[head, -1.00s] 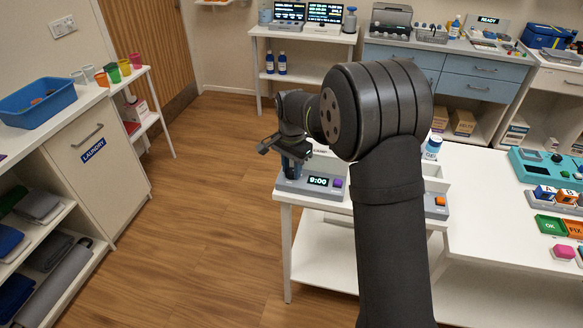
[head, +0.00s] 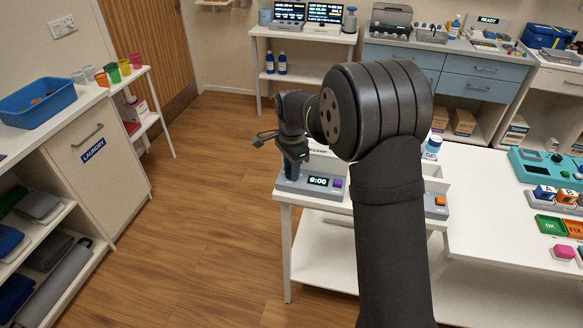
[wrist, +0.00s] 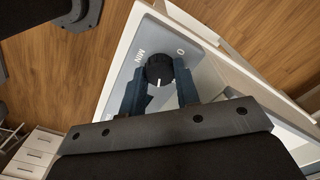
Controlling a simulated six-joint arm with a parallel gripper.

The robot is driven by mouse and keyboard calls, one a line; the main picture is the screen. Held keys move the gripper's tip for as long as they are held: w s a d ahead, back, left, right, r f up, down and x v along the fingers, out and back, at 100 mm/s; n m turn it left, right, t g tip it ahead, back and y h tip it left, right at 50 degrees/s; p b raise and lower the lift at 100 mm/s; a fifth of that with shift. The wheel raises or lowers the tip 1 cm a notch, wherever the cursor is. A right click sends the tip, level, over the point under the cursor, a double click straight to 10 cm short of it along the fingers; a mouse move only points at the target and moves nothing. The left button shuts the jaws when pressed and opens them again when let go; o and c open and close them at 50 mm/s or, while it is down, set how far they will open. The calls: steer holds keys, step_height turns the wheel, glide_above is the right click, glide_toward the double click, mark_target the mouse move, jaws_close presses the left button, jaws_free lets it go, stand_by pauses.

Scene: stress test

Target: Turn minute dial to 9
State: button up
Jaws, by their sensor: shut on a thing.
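The minute dial is a black round knob (wrist: 159,67) with a white pointer line, on a grey panel in the wrist view. The letters MIN and a 0 are printed beside it. The pointer line runs toward the bottom of the wrist view, toward my gripper's base. My gripper (wrist: 160,80) has one finger on each side of the knob and is shut on it. In the head view my gripper (head: 293,170) reaches down to the grey clock unit (head: 292,187), hiding the dial. The unit's display (head: 318,181) reads 9:00.
A purple button (head: 338,183) sits right of the display. The unit stands near the front left corner of a white table (head: 318,199). Open floor (head: 215,200) lies to the left.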

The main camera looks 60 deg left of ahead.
steer(key=shift+r, duration=0.1)
steer(key=o, duration=0.7)
step_height(320, 180, up, 17)
steer(key=shift+r, duration=0.2)
stand_by(0.4)
step_height(320, 180, down, 18)
steer(key=shift+r, duration=0.2)
stand_by(0.4)
